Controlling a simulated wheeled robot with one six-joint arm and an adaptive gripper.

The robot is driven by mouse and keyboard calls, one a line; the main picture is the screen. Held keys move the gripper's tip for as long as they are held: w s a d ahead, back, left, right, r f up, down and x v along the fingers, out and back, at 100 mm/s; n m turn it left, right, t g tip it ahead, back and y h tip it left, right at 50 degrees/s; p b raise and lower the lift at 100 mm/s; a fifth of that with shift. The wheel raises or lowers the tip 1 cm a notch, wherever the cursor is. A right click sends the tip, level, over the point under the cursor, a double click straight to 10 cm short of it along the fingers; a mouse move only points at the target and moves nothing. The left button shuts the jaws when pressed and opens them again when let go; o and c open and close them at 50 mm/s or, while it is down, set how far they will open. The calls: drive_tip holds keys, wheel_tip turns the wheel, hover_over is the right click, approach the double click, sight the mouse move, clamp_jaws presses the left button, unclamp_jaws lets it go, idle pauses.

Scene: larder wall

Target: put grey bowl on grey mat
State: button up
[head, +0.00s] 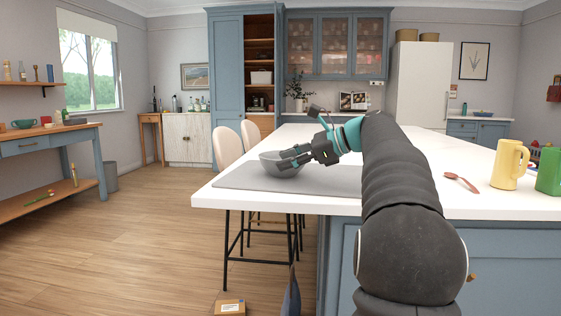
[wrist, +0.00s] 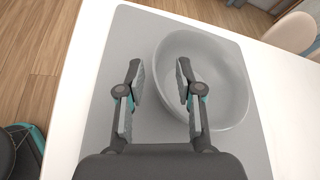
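The grey bowl (head: 270,166) sits upright on the grey mat (head: 335,183) near the left end of the white island top. In the wrist view the bowl (wrist: 226,88) lies right of centre, within the mat (wrist: 138,30). My gripper (head: 289,160) is at the bowl's rim. In the wrist view my gripper (wrist: 159,72) has its two fingers apart, with the bowl's left rim between them. One finger is over the inside of the bowl and the other outside. I see no contact with the wall. The bowl's underside is hidden.
The wooden floor at left is open.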

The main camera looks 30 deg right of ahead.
drive_tip(key=p+v, duration=0.1)
drive_tip(key=v, duration=0.8)
drive_tip(key=shift+s+d+r, duration=0.1)
drive_tip(key=shift+s+d, duration=0.15)
drive_tip(key=a+f+n, duration=0.1)
drive_tip(key=a, duration=0.2)
drive_tip(key=s+a+f+n+g+h, duration=0.1)
drive_tip(key=a+f, duration=0.1)
drive_tip(key=a, duration=0.2)
drive_tip(key=a+f+n, duration=0.1)
drive_tip(key=a, duration=0.3)
drive_tip(key=shift+s+f+g+h, duration=0.15)
drive_tip(key=shift+f+g+h, duration=0.2)
drive_tip(key=shift+g+h, duration=0.05)
drive_tip(key=s+a+f+n+g+h, duration=0.2)
drive_tip(key=s+a+f+n+h, duration=0.1)
drive_tip(key=s+a+f+n, duration=0.55)
drive_tip(key=s+a+f+n+h, duration=0.2)
drive_tip(key=s+a+f+n, duration=0.1)
drive_tip(key=s+f+n, duration=0.2)
drive_tip(key=s+a+f+n+h, duration=0.2)
drive_tip(key=s+f+n, duration=0.4)
drive_tip(key=s+f, duration=0.4)
wheel_tip(320, 180, down, 2)
drive_tip(key=shift+s+a+f+h, duration=0.2)
drive_tip(key=shift+a+f+h, duration=0.1)
drive_tip(key=shift+a, duration=0.55)
drive_tip(key=shift+r, duration=0.1)
